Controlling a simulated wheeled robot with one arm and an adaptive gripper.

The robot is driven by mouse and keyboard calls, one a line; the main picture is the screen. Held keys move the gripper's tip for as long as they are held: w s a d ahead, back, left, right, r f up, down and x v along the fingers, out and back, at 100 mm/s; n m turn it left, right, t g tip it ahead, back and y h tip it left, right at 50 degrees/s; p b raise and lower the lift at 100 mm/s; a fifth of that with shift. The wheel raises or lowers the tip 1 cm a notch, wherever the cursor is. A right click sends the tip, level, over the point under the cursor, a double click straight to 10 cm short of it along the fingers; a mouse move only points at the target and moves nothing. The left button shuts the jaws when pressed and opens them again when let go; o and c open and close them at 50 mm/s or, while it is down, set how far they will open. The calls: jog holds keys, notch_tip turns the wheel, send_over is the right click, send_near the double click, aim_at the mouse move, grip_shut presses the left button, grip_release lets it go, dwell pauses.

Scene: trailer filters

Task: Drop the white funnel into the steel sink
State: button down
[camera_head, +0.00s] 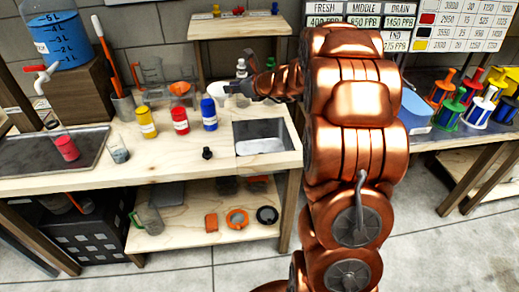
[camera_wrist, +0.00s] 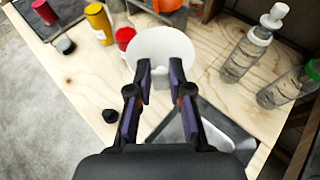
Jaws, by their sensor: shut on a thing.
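The white funnel (camera_wrist: 160,45) is held by its near rim between the two fingers of my gripper (camera_wrist: 159,84) in the wrist view. In the head view the funnel (camera_head: 231,87) shows as a pale rim at the tip of my gripper (camera_head: 246,88), above the back of the wooden bench. The steel sink (camera_head: 262,129) is set into the bench's right end, in front of and to the right of the funnel. In the wrist view part of the sink (camera_wrist: 181,131) shows beneath and right of the fingers. The funnel's lower part is hidden.
Yellow (camera_head: 146,121), red (camera_head: 180,120) and blue (camera_head: 209,114) bottles stand left of the sink. A small black piece (camera_head: 207,153) lies beside it. Clear bottles (camera_wrist: 246,50) stand behind it. An orange funnel (camera_head: 180,88) is farther left.

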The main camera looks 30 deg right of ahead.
jog(key=s+d+f, duration=0.3)
jog(key=d, duration=0.4)
jog(key=s+d+f, duration=0.3)
jog(key=d, duration=0.4)
notch_tip(320, 180, down, 6)
jog(key=b, duration=0.4)
jog(key=shift+n+y+b, duration=0.4)
jog(key=c, duration=1)
grip_release()
jog(key=v, duration=1.2)
jog(key=shift+w, duration=0.1)
